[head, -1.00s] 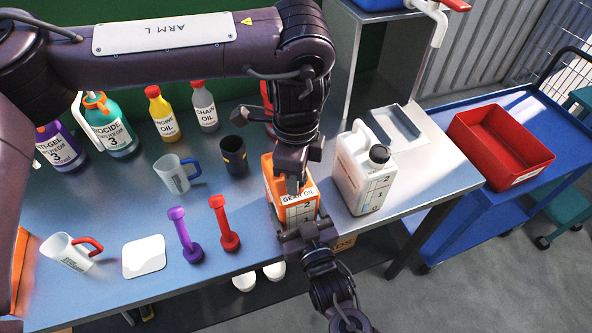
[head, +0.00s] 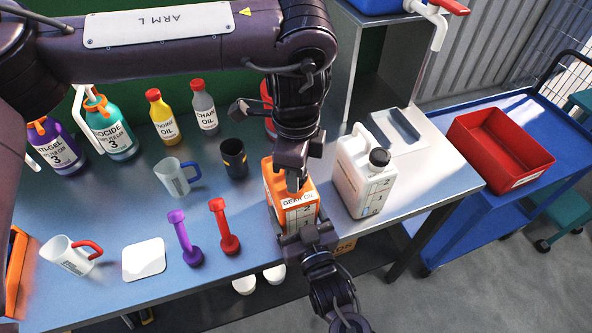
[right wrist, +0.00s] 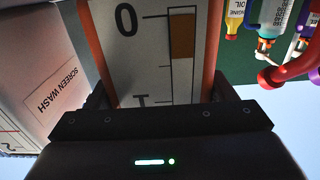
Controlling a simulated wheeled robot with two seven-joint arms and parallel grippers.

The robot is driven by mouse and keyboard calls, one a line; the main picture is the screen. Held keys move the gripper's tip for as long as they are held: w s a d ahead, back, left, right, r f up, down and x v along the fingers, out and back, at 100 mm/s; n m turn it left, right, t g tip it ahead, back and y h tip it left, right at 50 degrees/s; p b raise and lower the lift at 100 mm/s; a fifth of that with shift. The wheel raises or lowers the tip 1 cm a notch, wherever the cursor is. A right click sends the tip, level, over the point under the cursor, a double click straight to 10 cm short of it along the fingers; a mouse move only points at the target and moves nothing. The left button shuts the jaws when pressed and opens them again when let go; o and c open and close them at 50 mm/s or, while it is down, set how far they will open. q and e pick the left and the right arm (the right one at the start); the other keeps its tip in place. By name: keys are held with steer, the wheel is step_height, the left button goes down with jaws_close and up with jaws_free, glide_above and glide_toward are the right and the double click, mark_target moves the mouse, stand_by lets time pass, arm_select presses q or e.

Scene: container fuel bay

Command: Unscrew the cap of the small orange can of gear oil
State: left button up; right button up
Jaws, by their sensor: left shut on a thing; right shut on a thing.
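The small orange can of gear oil (head: 305,211) stands upright near the front edge of the bench, with a white label on its front. My left gripper (head: 293,182) points down on the can's top and is shut on its cap, which the fingers hide. My right gripper (head: 306,236) is shut on the can's body from the front, low down. In the right wrist view the can's label (right wrist: 150,60) with its level scale fills the space between the fingers.
A white jug (head: 357,185) stands close to the can's right; its screen wash label shows in the right wrist view (right wrist: 45,90). A red bin (head: 490,150) sits on the blue cart.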

arm_select(q)
steer(key=shift+r, duration=0.25)
arm_select(e)
steer(key=shift+r, duration=0.1)
arm_select(q)
steer(key=shift+r, duration=2)
arm_select(e)
steer(key=o, duration=1.7)
steer(key=shift+w, duration=0.1)
steer(key=shift+o, duration=1.1)
